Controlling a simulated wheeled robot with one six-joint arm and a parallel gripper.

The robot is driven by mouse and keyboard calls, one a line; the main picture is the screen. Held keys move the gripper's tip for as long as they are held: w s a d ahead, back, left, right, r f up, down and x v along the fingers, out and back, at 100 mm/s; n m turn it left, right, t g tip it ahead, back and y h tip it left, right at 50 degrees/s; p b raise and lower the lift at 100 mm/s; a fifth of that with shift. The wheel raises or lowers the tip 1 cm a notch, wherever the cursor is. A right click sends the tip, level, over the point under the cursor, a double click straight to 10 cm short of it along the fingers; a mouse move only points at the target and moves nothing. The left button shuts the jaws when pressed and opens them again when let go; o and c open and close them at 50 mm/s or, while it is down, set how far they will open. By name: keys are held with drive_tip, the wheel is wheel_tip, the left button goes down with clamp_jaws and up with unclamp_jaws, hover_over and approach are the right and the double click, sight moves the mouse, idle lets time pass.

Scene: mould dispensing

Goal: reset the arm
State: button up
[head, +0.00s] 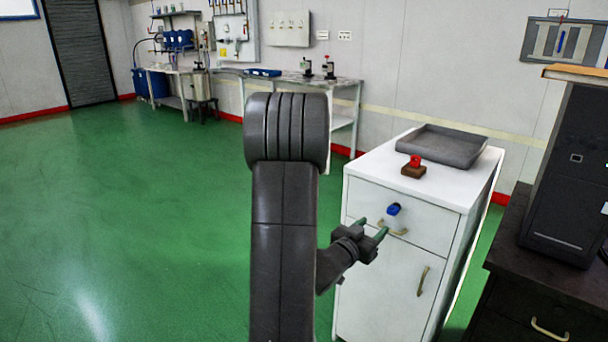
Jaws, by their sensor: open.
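My arm (285,200) rises through the middle of the head view. My gripper (372,228) is to its right, in front of the white cabinet (395,275). Its two greenish fingers stand apart with nothing seen between them. A small blue item (393,209) shows just beyond the fingertips, against the drawer front; I cannot tell whether it is fixed there. The drawer handle (393,229) is close to the fingers in the picture; I cannot tell whether they touch.
On the cabinet top are a dark grey tray (441,157) and a red item on a brown block (413,171). A black cabinet (500,285) bearing a dark box (570,175) stands at right. A workbench (340,85) lines the back wall. Green floor (130,220) is clear at left.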

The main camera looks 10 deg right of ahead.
sight(390, 211)
drive_tip(key=x, duration=1.2)
drive_tip(key=shift+d, duration=0.15)
drive_tip(key=shift+m, duration=0.3)
